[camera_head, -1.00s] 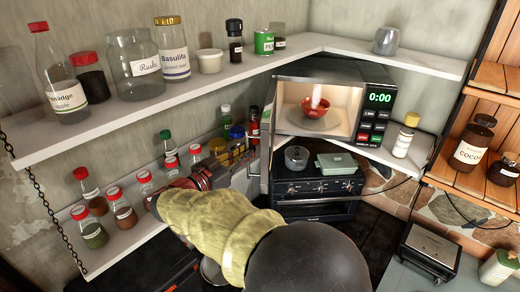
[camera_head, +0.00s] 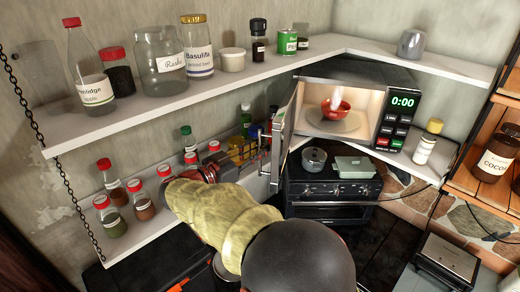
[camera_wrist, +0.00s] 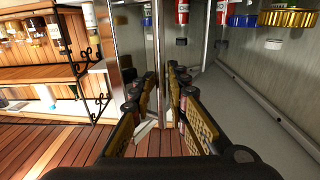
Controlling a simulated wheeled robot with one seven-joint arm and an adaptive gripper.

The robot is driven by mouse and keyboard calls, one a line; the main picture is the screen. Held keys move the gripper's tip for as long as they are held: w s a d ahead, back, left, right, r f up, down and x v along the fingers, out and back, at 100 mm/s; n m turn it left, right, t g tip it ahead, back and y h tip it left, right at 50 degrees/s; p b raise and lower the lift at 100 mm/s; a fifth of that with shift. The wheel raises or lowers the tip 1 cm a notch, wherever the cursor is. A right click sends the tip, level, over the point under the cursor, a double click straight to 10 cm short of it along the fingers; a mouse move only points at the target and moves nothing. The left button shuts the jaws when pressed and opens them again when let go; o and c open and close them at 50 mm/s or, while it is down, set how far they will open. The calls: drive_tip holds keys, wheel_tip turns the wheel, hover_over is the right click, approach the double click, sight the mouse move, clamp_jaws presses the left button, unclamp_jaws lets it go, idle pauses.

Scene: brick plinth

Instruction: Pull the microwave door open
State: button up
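My gripper (camera_head: 262,150) is at the door's outer edge, left of the microwave. In the wrist view, the two padded fingers of my gripper (camera_wrist: 162,78) are apart, with a narrow upright bar (camera_wrist: 158,50), probably the door handle, seen in the gap between them. I cannot tell whether either finger touches it.
Bottles and jars line the upper shelf (camera_head: 160,100) and lower shelf (camera_head: 140,236) close to my arm on the left. A stove (camera_head: 333,188) with a pot and dish is below the microwave. A white bottle (camera_head: 427,143) stands right of it.

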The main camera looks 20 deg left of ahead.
drive_tip(key=shift+o, duration=0.6)
drive_tip(key=v, duration=1.2)
